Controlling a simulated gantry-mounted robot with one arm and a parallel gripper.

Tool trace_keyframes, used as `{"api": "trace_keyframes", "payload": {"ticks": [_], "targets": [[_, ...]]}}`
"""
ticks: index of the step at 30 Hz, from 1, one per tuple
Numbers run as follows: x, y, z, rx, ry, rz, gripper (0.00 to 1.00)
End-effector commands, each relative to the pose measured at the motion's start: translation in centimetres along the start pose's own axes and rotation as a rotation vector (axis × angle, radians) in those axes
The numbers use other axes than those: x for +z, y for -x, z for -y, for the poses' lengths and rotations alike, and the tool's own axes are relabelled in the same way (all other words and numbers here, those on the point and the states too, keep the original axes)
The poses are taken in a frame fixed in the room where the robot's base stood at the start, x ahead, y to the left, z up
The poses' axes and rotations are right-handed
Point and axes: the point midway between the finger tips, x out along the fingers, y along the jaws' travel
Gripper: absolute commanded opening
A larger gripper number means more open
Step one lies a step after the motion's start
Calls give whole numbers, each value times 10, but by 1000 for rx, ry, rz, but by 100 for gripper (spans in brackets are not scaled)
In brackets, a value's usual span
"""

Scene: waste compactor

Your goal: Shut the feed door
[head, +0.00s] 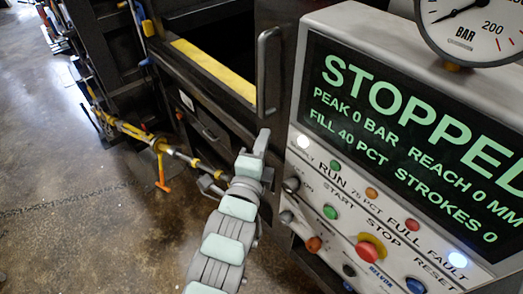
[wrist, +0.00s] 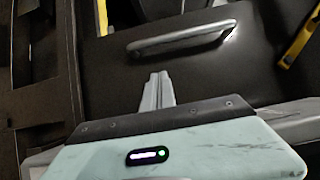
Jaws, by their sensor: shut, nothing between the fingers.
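The feed door (head: 284,22) is a dark panel standing open at the right of the dark feed opening (head: 222,42), which has a yellow sill (head: 213,68). A grey bar handle (head: 268,72) stands upright on the door; it also shows as a near-horizontal bar in the wrist view (wrist: 182,38). My gripper (head: 261,138) is shut and empty, just below the handle's lower end in the head view. In the wrist view its closed fingertips (wrist: 158,76) point at the handle with a visible gap; the exact depth between them is unclear.
A control panel (head: 400,130) reading STOPPED, with buttons and a gauge (head: 470,25), stands close on the right of my gripper. Yellow and grey rods (head: 150,140) are at the left. Open concrete floor (head: 60,210) lies at lower left.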

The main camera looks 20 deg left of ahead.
Motion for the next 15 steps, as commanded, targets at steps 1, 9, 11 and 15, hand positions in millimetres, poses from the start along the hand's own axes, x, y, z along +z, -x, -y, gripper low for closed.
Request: {"api": "trace_keyframes", "payload": {"ticks": [1, 9, 11, 15], "targets": [[-1, -6, -4, -5, 0, -2, 0], [-2, -62, 4, -1, 5, -3, 0], [-1, -73, 2, 3, 6, -2, 0], [13, -90, 3, 0, 4, 2, 0]]}}
